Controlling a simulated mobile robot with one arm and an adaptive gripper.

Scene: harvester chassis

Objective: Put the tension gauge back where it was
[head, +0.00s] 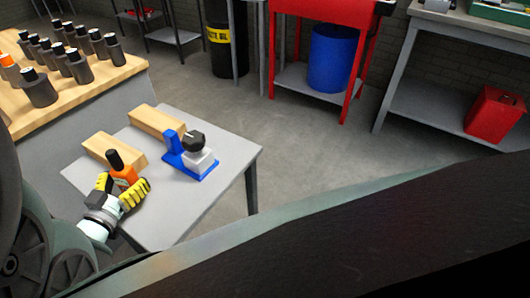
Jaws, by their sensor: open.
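An orange body with a black top (124,172), which I take to be the tension gauge, stands on a small grey table (205,213). My gripper (123,184) has yellow fingers and comes in from the lower left. Its fingers are apart, one on each side of the orange body's lower part. I cannot tell whether they touch it. The lower part of the orange body is partly hidden by the gripper.
Two wooden blocks (158,121) and a blue stand (190,163) with a white and black piece share the grey table. A wooden bench (100,88) with several dark cylinders (38,88) is at left. Open floor lies to the right.

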